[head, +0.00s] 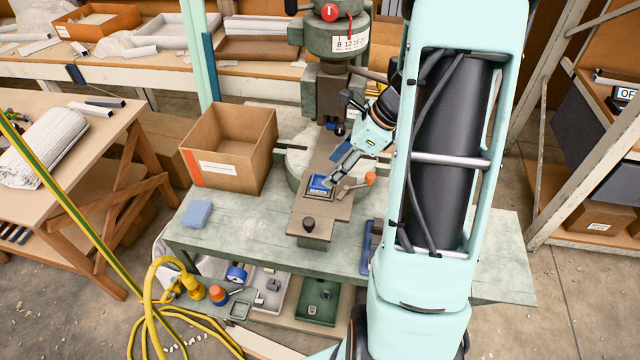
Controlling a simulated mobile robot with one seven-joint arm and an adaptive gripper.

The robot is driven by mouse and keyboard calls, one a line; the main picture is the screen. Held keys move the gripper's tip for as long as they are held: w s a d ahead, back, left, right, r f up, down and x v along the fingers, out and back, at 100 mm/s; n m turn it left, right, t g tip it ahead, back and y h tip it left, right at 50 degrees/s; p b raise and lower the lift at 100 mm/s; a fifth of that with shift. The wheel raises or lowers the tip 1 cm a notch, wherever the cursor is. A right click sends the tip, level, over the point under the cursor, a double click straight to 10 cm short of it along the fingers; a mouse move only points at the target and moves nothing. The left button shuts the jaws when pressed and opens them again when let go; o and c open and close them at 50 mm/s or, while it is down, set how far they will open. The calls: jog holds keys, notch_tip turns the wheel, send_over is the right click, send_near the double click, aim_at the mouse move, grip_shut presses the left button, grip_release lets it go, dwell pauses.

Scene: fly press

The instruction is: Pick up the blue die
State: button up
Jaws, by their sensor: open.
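The blue die (318,187) is a small blue block with pale marks on its front. It sits on the brown bed plate (318,212) of the green fly press. My gripper (333,183) reaches down from the upper right, with its fingertips close to the right side of the die. The jaws are open. Whether a fingertip touches the die is too small to tell. Part of the die's right side is hidden by the gripper.
The press column and ram (333,90) stand just behind the die. An orange-knobbed lever (369,178) is to its right and a dark knob (308,223) in front. A cardboard box (228,150) and light blue pad (197,214) are on the bench's left. The front left bench top is mostly clear.

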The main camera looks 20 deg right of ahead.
aim_at(319, 183)
jog(key=shift+d+p+x, duration=0.2)
jog(key=shift+p+x, duration=0.15)
jog(key=shift+x, duration=2.65)
jog(key=shift+w, duration=0.1)
jog(key=shift+c, duration=0.2)
grip_shut()
